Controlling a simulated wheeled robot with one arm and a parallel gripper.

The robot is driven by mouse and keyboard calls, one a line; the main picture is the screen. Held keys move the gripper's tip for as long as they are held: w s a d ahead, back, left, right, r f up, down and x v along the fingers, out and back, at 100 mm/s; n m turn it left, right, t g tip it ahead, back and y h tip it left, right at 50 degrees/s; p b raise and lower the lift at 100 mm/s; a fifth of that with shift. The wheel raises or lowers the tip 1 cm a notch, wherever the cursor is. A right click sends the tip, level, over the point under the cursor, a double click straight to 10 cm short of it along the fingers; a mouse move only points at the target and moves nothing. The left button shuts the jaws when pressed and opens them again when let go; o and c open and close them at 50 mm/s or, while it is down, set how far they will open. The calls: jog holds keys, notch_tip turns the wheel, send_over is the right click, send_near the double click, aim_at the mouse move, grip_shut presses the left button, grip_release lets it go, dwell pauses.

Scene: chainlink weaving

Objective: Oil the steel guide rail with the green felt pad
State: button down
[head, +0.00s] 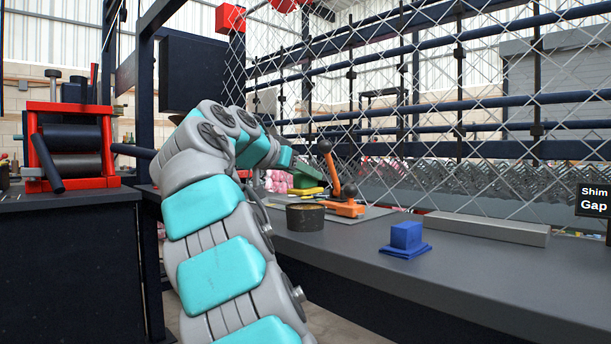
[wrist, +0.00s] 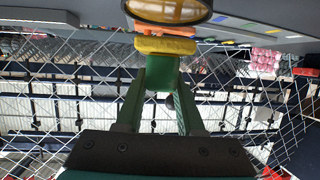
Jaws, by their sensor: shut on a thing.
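My gripper (wrist: 160,82) is shut on a green block (wrist: 158,82) with a wider yellow layer (wrist: 165,45) at its far end. In the head view the green block (head: 305,178) is above the bench, close to a dark round can (head: 306,216). In the wrist view the can (wrist: 168,10) has an amber surface inside and lies just beyond the yellow layer. I cannot tell whether they touch. A long grey steel bar (head: 487,228), which looks like the guide rail, lies on the bench at the right, apart from my gripper.
A blue block on a blue slab (head: 406,238) stands between the can and the rail. An orange tool with an upright lever (head: 345,209) lies behind the can. Chainlink mesh (head: 440,90) rises behind the bench. The bench front (head: 440,285) is clear.

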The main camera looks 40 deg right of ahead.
jog(key=shift+r+p, duration=1.5)
jog(key=shift+r, duration=0.45)
